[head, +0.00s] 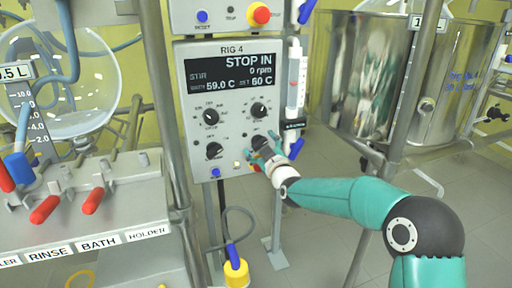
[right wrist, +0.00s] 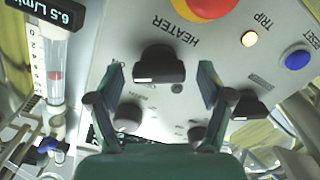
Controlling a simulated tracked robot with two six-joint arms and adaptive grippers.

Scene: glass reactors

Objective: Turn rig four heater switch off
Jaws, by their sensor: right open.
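The rig 4 panel (head: 222,125) is a pale box with a dark display. The heater switch is a black knob (right wrist: 158,66) above the HEATER label, which appears upside down in the right wrist view. In the head view the switch (head: 260,142) is partly hidden by my right gripper. My right gripper (head: 275,152) is at the panel's lower right. In the right wrist view its open fingers (right wrist: 161,72) stand on either side of the knob, with gaps on both sides. Whether they touch the panel I cannot tell. My left gripper is not in view.
The display (head: 228,72) reads 59.0 C and set 60 C. Other knobs (head: 214,150) are close by. A red button (right wrist: 208,8), lit TRIP lamp (right wrist: 250,38) and blue reset button (right wrist: 296,56) sit near the gripper. A flowmeter (head: 296,80) stands right of the panel.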

